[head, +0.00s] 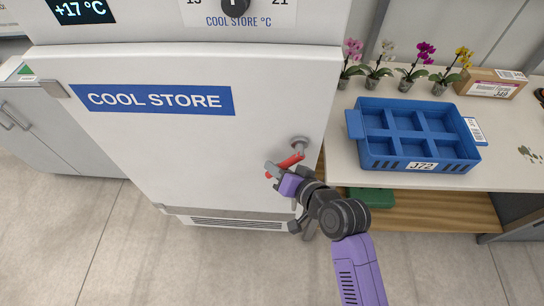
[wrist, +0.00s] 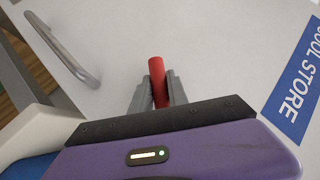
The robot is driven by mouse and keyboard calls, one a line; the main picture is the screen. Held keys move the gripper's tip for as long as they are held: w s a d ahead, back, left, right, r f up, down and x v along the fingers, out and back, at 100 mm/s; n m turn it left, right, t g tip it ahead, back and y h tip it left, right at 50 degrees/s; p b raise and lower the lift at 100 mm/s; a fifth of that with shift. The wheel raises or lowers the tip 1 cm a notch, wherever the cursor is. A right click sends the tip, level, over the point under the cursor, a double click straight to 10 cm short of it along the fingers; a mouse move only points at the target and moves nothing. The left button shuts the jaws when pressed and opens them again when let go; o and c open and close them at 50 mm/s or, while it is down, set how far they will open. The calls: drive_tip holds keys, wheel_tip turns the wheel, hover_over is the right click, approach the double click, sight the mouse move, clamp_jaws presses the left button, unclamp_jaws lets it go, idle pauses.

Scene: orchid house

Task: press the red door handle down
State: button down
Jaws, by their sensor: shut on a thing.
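The red door handle (head: 291,161) is a lever on the white cool store door (head: 170,145), near its right edge, below a round grey fitting (head: 300,143). In the head view the lever slopes down to the left. My gripper (head: 275,170) is shut on the red handle, towards its left end. In the wrist view the red handle (wrist: 157,76) stands between the two grey fingers of my gripper (wrist: 157,90), its end showing past them. My gripper and arm hide part of the door below the lever.
A grey bar (wrist: 62,48) is fixed on the door in the wrist view. To the right, a bench (head: 505,165) carries a blue six-cell crate (head: 420,166), potted orchids (head: 408,78) and a cardboard box (head: 490,83). The floor (head: 120,240) in front is clear.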

drive_tip(key=shift+d+f+n+h+p, duration=0.4)
drive_tip(key=shift+d+h+p, duration=0.15)
drive_tip(key=shift+p, duration=0.25)
drive_tip(key=shift+g, duration=0.3)
drive_tip(key=c, duration=1.3)
unclamp_jaws()
drive_tip(key=v, duration=0.7)
drive_tip(key=shift+s+r+b, duration=0.2)
drive_tip(key=shift+s+b, duration=0.1)
drive_tip(key=shift+b, duration=0.05)
drive_tip(key=shift+d, duration=0.15)
